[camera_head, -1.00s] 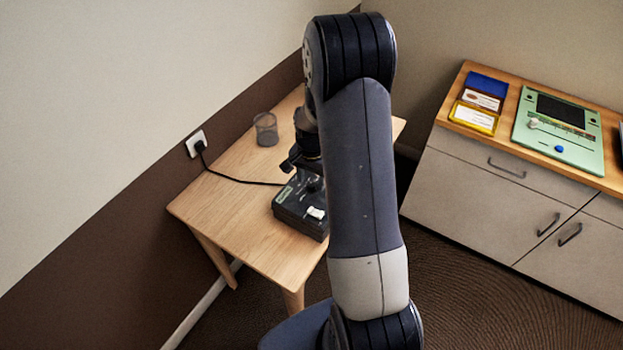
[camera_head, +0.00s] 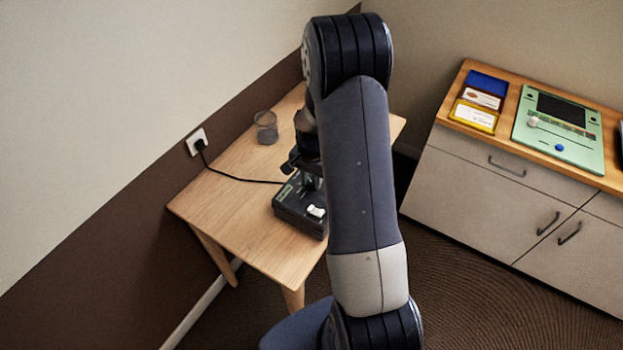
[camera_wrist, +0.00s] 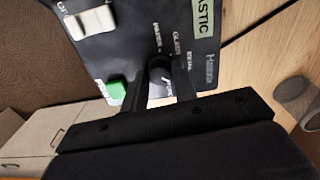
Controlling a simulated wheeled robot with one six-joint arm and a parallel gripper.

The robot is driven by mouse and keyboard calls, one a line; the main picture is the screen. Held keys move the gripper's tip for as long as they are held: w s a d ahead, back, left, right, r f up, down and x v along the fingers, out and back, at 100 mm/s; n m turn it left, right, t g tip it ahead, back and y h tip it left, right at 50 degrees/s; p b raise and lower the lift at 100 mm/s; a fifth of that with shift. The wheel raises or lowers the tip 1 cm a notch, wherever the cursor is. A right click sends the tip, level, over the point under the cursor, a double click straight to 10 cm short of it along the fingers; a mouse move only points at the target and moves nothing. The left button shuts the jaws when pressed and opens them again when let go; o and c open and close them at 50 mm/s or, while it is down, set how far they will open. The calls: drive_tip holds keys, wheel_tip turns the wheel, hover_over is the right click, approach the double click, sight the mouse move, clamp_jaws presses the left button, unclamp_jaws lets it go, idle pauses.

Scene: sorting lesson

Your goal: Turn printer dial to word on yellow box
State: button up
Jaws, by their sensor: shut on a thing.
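The printer appears to be the dark box (camera_head: 297,222) on the wooden table, with a white switch and a green label. In the wrist view the dark panel (camera_wrist: 120,50) shows a white switch, a green button, printed words around a dial and a pale green label ending "ASTIC". My gripper (camera_wrist: 163,72) is shut on the dark dial (camera_wrist: 158,64), which its fingers partly hide. The dial's pointer direction cannot be told. In the head view my gripper (camera_head: 312,183) is over the box, partly behind my arm. The yellow box (camera_head: 473,117) lies on the sideboard; its word is too small to read.
A mesh cup (camera_head: 266,127) stands on the table (camera_head: 215,205); it also shows in the wrist view (camera_wrist: 297,95). A black cord runs from the box to a wall socket (camera_head: 196,142). The sideboard holds a green device (camera_head: 560,150) and a blue box (camera_head: 487,83).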

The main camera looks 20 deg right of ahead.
sight(311, 183)
drive_tip(key=shift+n+b, duration=0.3)
drive_tip(key=shift+b, duration=0.05)
drive_tip(key=n+b, duration=0.2)
drive_tip(key=shift+f+n, duration=0.1)
drive_tip(key=shift+n, duration=0.3)
drive_tip(key=shift+n+b, duration=0.9)
drive_tip(key=shift+n, duration=1.2)
drive_tip(key=o, duration=1)
wheel_tip(311, 183, up, 11)
drive_tip(key=shift+r+b, duration=0.1)
drive_tip(key=shift+b, duration=0.4)
